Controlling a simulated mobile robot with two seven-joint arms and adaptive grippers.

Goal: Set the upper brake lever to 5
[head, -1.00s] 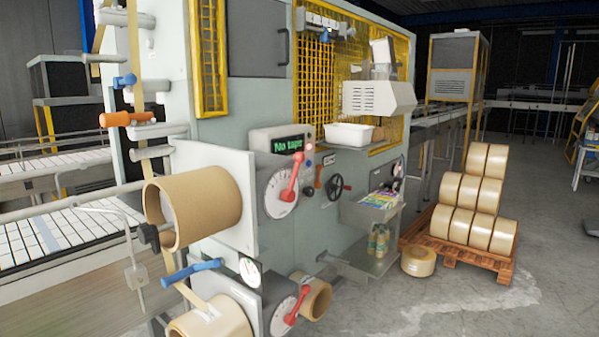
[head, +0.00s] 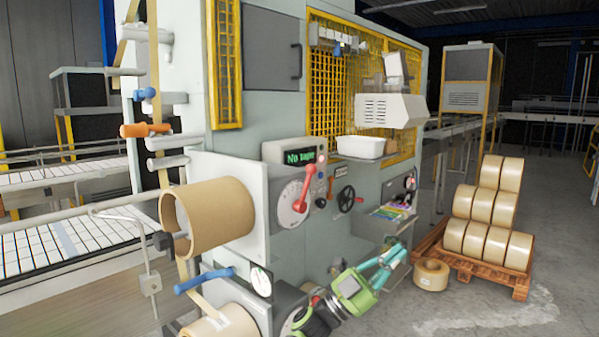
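The upper brake lever (head: 305,188) is a red handle on a round white dial (head: 291,208), below the grey box whose green display (head: 299,157) reads "No tape". It points up and slightly right. The dial's numbers are too small to read. My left gripper (head: 402,259), green with teal fingers, is low in front of the machine, below and right of the upper dial and apart from it. Its fingers are spread and look empty, pointing up and right. My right gripper is out of view.
A large brown tape roll (head: 220,215) sticks out left of the dial. A black handwheel (head: 347,200) and a shelf with a white tray (head: 361,147) are to the right. A pallet (head: 480,267) of tape rolls stands on the floor at right. A loose roll (head: 431,275) lies beside it.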

